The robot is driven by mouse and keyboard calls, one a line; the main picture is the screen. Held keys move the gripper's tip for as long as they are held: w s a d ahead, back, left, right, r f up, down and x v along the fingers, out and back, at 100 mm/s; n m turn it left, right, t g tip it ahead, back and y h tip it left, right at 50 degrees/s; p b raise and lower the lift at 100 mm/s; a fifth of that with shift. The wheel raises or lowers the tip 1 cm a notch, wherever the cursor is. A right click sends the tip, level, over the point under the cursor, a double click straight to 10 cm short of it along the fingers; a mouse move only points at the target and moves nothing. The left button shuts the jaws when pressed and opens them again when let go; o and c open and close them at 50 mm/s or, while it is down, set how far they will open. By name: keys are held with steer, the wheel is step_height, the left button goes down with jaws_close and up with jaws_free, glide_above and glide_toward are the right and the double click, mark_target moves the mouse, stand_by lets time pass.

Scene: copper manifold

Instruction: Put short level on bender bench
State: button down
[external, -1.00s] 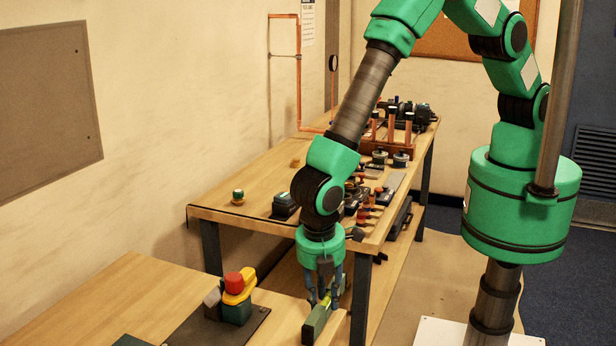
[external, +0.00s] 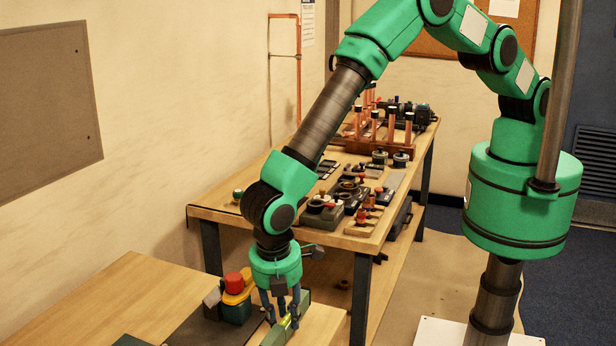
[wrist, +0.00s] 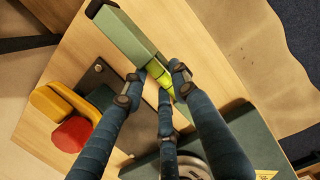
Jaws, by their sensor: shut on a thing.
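The short level is a green bar with a yellow-green vial section; it shows in the external view (external: 303,299) and in the wrist view (wrist: 122,32). My gripper (external: 284,318) is shut on it near its middle, with fingers around the vial section (wrist: 163,86). The level is over the near wooden bender bench (external: 90,300), close to the bench's right edge. I cannot tell whether its underside touches the top. The fingers hide part of the level.
The red, yellow and green bender (external: 236,298) stands on a dark plate (external: 196,328) just left of my gripper. A longer workbench (external: 225,208) behind holds many tools and copper pipes. Bare bench top lies left of the bender. A dark green box (wrist: 258,140) shows low in the wrist view.

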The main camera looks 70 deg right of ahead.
mark_target(280, 320)
steer(key=shift+f+p, duration=0.45)
steer(key=shift+f, duration=1.3)
steer(key=shift+f, duration=0.1)
steer(key=c, duration=1.4)
jaws_free()
steer(key=shift+o, duration=0.2)
steer(key=r, duration=0.4)
steer(key=a+r+b, duration=0.1)
steer(key=r, duration=0.3)
steer(key=r+b, duration=0.1)
steer(key=r, duration=0.3)
steer(key=shift+a, duration=0.4)
